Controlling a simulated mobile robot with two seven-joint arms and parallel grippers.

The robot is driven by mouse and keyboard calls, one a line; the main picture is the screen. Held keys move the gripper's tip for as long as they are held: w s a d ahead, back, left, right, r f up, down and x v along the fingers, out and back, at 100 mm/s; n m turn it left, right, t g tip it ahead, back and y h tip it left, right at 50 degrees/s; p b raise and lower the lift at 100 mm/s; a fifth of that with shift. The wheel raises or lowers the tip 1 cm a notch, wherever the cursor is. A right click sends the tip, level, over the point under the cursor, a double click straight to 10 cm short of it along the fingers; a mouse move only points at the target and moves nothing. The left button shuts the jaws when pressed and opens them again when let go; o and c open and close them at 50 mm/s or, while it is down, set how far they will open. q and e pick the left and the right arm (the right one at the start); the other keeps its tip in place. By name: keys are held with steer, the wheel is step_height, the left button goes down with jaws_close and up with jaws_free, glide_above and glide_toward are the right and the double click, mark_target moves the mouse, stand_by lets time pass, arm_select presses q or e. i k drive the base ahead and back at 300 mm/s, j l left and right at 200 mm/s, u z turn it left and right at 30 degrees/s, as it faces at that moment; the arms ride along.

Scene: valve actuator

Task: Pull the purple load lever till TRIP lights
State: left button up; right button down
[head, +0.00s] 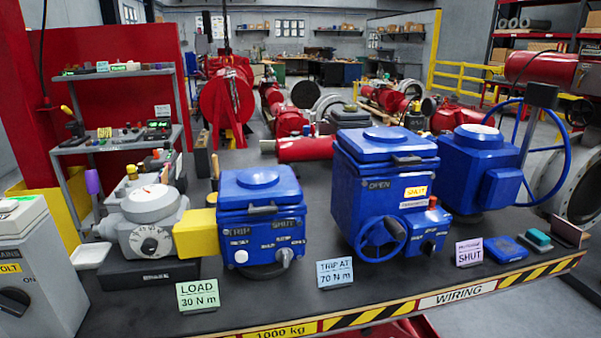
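The purple load lever (93,182) stands upright at the left side of the grey load unit (153,228), which has a white dial on top and a round knob on its front. A yellow block (195,234) joins this unit to a blue actuator (262,200) marked TRIP and SHUT. No lit TRIP lamp can be made out; the marking is small. A green card (198,294) in front reads LOAD 30 N m, and a blue card (335,272) reads TRIP AT 70 N m. Neither of my grippers is in view.
A larger blue actuator (384,190) with a handwheel and another blue unit (482,170) stand to the right on the dark bench (400,287). A grey cabinet (36,270) is close by the lever's left. A white tray (91,256) lies below the lever.

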mark_target(91, 175)
steer(key=u, duration=1.35)
steer(key=i+j+u, duration=0.2)
steer(key=u, duration=1)
steer(key=i+u, duration=0.25)
steer(key=i, duration=0.45)
steer(key=i+u, duration=0.25)
steer(key=i, duration=0.5)
steer(key=i+l+z, duration=0.1)
steer(key=i+z, duration=0.25)
steer(key=z, duration=0.15)
steer(key=i+z, duration=0.45)
steer(key=i+j+z, duration=0.15)
steer(key=i+z, duration=0.15)
steer(key=z, duration=0.2)
steer(key=i+l+z, duration=0.2)
steer(key=i+z, duration=0.55)
steer(key=i+j+z, duration=0.1)
steer(key=i+z, duration=0.25)
steer(key=i, duration=0.2)
steer(key=i+z, duration=0.15)
steer(key=i, duration=1.3)
steer(key=j, duration=0.1)
